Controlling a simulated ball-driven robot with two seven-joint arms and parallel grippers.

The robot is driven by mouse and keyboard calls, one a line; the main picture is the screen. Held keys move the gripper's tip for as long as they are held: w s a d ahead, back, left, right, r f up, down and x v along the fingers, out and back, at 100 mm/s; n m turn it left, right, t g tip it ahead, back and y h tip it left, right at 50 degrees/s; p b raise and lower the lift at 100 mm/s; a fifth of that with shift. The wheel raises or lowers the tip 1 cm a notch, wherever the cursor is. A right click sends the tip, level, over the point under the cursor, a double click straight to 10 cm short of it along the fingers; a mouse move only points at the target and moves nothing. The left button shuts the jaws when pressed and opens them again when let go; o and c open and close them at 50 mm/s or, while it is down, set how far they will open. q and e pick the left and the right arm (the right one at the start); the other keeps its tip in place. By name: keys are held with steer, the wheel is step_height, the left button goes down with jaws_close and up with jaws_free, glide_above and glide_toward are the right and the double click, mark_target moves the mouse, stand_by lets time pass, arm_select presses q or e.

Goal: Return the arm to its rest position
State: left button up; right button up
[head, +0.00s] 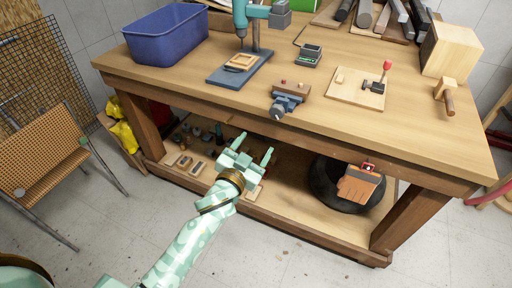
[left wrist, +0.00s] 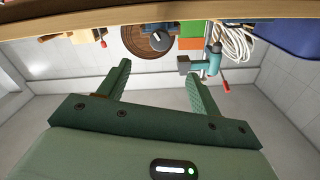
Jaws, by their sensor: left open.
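My left gripper (head: 254,146) is pale green and open, with nothing between its fingers. In the head view it is in front of the workbench (head: 300,110), by the lower shelf and below the tabletop's front edge. My left arm runs up to it from the bottom left. In the left wrist view the two dark green fingers (left wrist: 157,70) are spread with empty space between them. A coiled pale hose (left wrist: 235,43) shows in that view at upper right, apart from the fingers. My right gripper is not in view.
The bench holds a blue bin (head: 167,34), a drill press (head: 240,68), a vise (head: 287,100) and wood pieces. A black round tub (head: 322,183) stands on the lower shelf. A chair (head: 42,158) is at left. The floor in front is open.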

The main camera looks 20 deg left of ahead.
arm_select(q)
steer(key=shift+w+f, duration=0.1)
steer(key=shift+f, duration=0.05)
stand_by(0.3)
steer(key=s+f+g, duration=0.3)
steer(key=s+f, duration=0.2)
steer(key=f, duration=0.5)
steer(key=s+a+f+g, duration=0.1)
steer(key=s+f+g, duration=0.25)
steer(key=f, duration=0.75)
steer(key=s+f+g, duration=0.2)
steer(key=s+f, duration=0.4)
steer(key=f, duration=0.4)
steer(key=s+a+f+g, duration=0.1)
steer(key=s+f+g, duration=0.2)
steer(key=s, duration=1)
steer(key=s+a+f+g, duration=0.2)
steer(key=s+f, duration=0.5)
steer(key=s, duration=0.6)
steer(key=s+a+f+g+y, duration=0.1)
steer(key=s+f+g, duration=0.3)
steer(key=s, duration=0.9)
steer(key=shift+s+a+f, duration=0.15)
steer(key=shift+a+f, duration=0.3)
steer(key=shift+f, duration=0.45)
